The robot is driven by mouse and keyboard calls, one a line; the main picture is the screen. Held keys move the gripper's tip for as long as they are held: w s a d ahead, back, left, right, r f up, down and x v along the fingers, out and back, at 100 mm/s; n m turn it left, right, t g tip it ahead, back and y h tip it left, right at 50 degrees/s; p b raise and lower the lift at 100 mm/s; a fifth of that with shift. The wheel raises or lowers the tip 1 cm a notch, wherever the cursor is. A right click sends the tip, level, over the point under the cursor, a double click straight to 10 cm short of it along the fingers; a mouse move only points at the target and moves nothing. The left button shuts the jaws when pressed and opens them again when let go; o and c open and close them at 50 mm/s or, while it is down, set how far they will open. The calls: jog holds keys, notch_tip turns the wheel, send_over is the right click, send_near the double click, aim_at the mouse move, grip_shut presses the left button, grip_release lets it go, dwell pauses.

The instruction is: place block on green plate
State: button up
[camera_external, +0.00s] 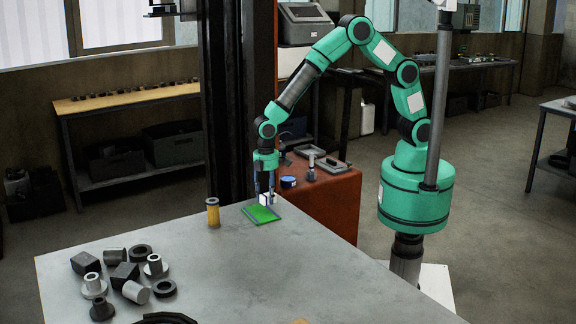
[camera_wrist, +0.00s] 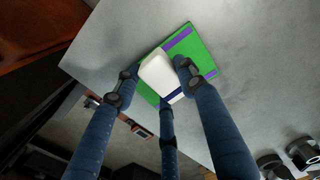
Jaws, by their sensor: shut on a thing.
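The block (camera_external: 265,199) is small and white with a dark blue part. My gripper (camera_external: 266,192) points down and is shut on it at the back edge of the green plate (camera_external: 261,216). The plate is flat and lies near the far corner of the grey table. In the wrist view the fingers of my gripper (camera_wrist: 154,88) are around the white block (camera_wrist: 158,72). The green plate (camera_wrist: 203,54), with purple stripes, shows behind the block. I cannot tell whether the block touches the plate or is slightly above it.
A yellow cylinder with dark ends (camera_external: 213,213) stands left of the plate. Several grey and black metal parts (camera_external: 122,277) lie at the table's left. An orange-brown cabinet (camera_external: 335,195) with small items stands behind the table. The table's middle and right (camera_external: 300,275) are clear.

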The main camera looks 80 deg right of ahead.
jog(key=shift+w+a+f, duration=0.1)
jog(key=shift+w+a, duration=0.3)
jog(key=shift+w, duration=0.35)
jog(key=shift+w+a+f, duration=0.1)
jog(key=shift+w+a, duration=0.25)
jog(key=shift+w, duration=0.35)
jog(key=shift+f+b, duration=0.4)
jog(key=shift+f, duration=1.35)
jog(key=shift+f, duration=0.1)
jog(key=o, duration=1.2)
notch_tip(320, 180, up, 12)
jog(key=shift+r+p, duration=0.15)
jog(key=shift+p, duration=0.65)
